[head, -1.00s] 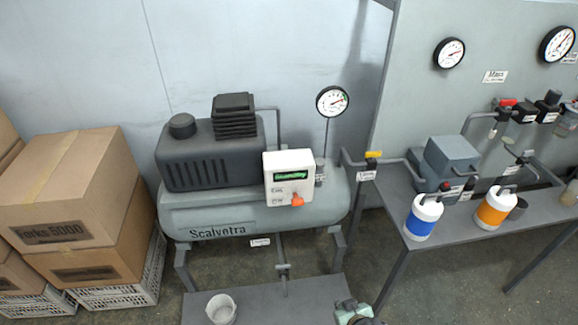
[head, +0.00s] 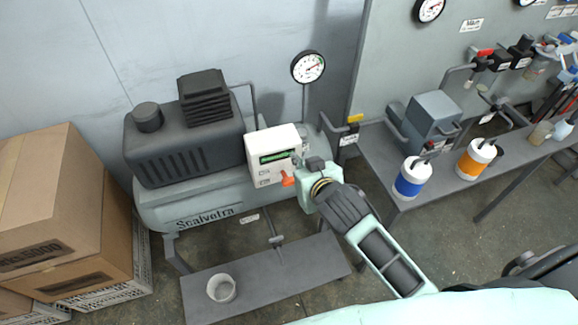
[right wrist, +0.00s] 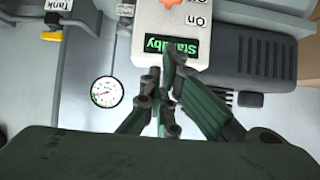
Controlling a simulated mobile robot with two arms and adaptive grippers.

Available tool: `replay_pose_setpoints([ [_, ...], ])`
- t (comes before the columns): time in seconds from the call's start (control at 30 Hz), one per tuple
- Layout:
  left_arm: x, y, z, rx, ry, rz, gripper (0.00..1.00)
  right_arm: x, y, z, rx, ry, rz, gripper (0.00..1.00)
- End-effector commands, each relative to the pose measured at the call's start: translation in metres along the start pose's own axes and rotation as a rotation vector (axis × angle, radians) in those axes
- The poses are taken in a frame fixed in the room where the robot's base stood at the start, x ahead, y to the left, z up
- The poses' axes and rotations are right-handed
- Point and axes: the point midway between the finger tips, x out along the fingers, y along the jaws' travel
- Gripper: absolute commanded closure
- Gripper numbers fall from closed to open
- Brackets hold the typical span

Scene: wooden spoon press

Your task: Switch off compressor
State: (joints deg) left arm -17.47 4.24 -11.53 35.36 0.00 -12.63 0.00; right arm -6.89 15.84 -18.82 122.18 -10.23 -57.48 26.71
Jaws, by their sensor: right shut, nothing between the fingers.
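The compressor (head: 190,202) stands against the wall, with a dark motor housing on a grey tank marked "Scalvetra". Its white control box (head: 262,142) carries a green display and an orange knob (head: 288,180). In the right wrist view the display (right wrist: 171,46) reads "Standby", upside down, and the orange knob (right wrist: 170,3) is cut by the top edge near an "On" label. My right gripper (right wrist: 168,58) is shut and empty in front of the display. In the head view it is just right of the knob; contact cannot be told. My left gripper is not in view.
Cardboard boxes (head: 60,200) are stacked on the left. A gauge (head: 308,67) rises behind the tank. A yellow-handled valve (head: 354,119) and a table with blue and orange canisters are on the right.

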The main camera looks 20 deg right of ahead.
Motion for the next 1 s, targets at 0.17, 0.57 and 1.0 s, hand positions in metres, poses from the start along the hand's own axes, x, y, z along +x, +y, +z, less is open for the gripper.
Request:
replay_pose_setpoints([
  [0.17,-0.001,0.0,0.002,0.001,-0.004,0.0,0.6,0.006,0.0,0.0,0.0,-0.001,0.0,1.0],
  [0.57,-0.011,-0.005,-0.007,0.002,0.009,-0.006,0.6,0.069,0.0,-0.001,0.0,-0.002,0.001,1.0],
  [1.0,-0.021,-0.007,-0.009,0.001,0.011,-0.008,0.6,0.108,0.0,0.032,0.0,-0.004,0.0,1.0],
])
